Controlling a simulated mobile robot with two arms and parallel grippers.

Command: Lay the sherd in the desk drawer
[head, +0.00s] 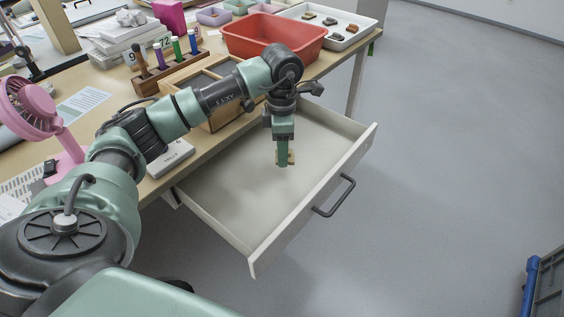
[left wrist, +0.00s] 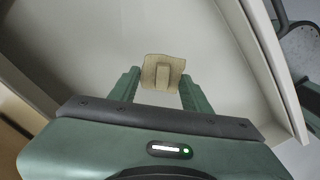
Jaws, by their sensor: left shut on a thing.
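The sherd (left wrist: 163,66) is a small tan piece with a raised block on its face. It sits between the fingertips of my left gripper (left wrist: 162,88) in the left wrist view. In the head view my left gripper (head: 284,160) points down inside the open desk drawer (head: 225,195), shut on the sherd. Only small tan edges of the sherd (head: 292,158) show beside the fingers there. I cannot tell whether the sherd touches the drawer floor. My right gripper is not in view.
The drawer is pulled out and otherwise looks empty, with its dark handle (head: 335,196) at the front. On the desk above stand a red tub (head: 273,38), a white tray with several sherds (head: 350,43), a wooden box (head: 222,120) and a pink fan (head: 32,110).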

